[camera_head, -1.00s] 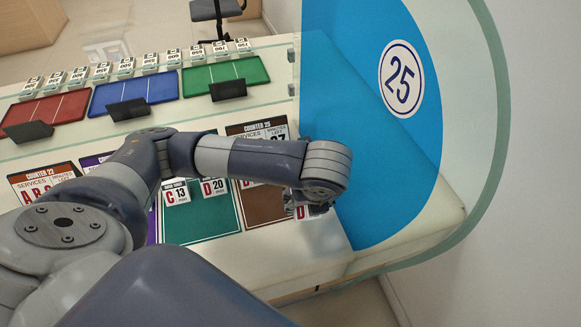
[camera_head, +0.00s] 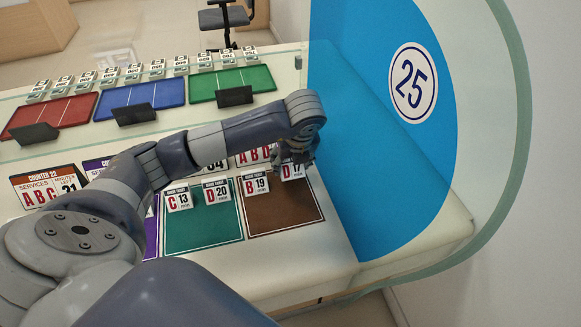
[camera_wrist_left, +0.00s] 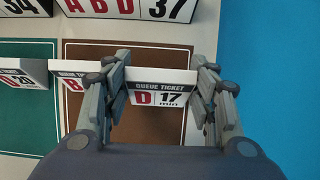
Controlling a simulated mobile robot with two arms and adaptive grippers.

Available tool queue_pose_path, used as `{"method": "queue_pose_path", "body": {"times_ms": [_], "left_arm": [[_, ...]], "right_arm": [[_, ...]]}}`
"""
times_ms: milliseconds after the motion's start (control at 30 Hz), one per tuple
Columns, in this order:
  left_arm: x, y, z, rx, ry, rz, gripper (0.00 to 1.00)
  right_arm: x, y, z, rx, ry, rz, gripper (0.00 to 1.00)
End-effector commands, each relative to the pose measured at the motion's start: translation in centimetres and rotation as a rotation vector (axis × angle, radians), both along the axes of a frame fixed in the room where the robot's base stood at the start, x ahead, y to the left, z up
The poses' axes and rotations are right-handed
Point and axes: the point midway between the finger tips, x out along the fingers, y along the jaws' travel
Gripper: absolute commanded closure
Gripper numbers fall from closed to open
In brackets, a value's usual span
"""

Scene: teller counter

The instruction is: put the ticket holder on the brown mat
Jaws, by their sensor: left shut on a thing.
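My left gripper (camera_head: 296,160) is shut on a white ticket holder (camera_head: 292,172) marked D 17, at the back right of the brown mat (camera_head: 285,212). In the left wrist view the holder (camera_wrist_left: 160,97) sits upright between the two fingers, over the brown mat (camera_wrist_left: 150,132). I cannot tell whether its base touches the mat. Another ticket holder marked B 19 (camera_head: 256,184) stands on the same mat, to the left of the held one. My right gripper is not in view.
Ticket holders C 13 (camera_head: 179,199) and D 20 (camera_head: 216,192) stand on the green mat (camera_head: 205,232). A counter sign (camera_wrist_left: 125,10) stands behind the brown mat. The blue panel marked 25 (camera_head: 375,150) closes off the right side. The front of the brown mat is clear.

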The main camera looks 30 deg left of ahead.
Motion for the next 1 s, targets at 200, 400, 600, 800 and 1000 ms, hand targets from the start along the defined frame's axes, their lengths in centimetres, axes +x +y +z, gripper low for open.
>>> {"method": "queue_pose_path", "body": {"times_ms": [200, 400, 600, 800, 1000], "left_arm": [[0.1, 0.3, -1.4, -0.001, 0.003, -0.001, 0.71], [0.2, 0.3, -3.5, -0.001, -0.001, 0.000, 0.71], [0.2, 0.3, -3.6, 0.000, -0.002, -0.001, 0.71], [0.2, 0.2, -3.7, -0.001, -0.001, 0.000, 0.27], [0.2, 0.2, -3.7, -0.001, -0.001, 0.000, 0.27]], "right_arm": [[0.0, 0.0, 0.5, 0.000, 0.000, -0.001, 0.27], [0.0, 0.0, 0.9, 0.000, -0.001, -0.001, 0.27], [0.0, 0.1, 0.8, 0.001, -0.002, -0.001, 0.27], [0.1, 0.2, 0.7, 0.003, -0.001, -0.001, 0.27], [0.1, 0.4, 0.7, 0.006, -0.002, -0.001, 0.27]]}}
